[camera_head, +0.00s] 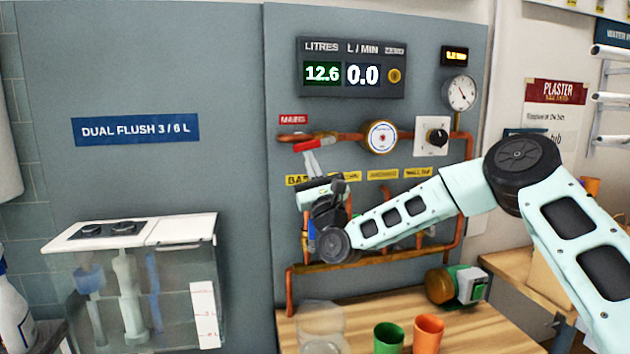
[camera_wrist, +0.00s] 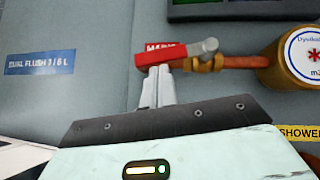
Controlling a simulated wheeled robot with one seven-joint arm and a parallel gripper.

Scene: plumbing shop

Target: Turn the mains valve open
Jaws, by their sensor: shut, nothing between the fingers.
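The mains valve shows its red lever (camera_head: 311,144) on the copper pipe below the red MAINS label (camera_head: 293,120). The lever lies roughly level, slightly tilted, near the line of the pipe. In the wrist view the red lever (camera_wrist: 178,52) spans just beyond my fingertips, with a copper fitting at its right. My gripper (camera_head: 309,156) is shut and empty, its pale fingers pointing up at the lever from below. In the wrist view my gripper (camera_wrist: 158,70) overlaps the lever's lower edge; I cannot tell whether it touches.
The display (camera_head: 350,70) reads 12.6 litres and 0.0 L/min. A round water meter (camera_head: 381,137), a black knob (camera_head: 437,137) and a pressure gauge (camera_head: 460,93) sit to the right. A cistern (camera_head: 135,285) stands left. Green (camera_head: 388,338) and orange (camera_head: 428,334) cups stand on the bench below.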

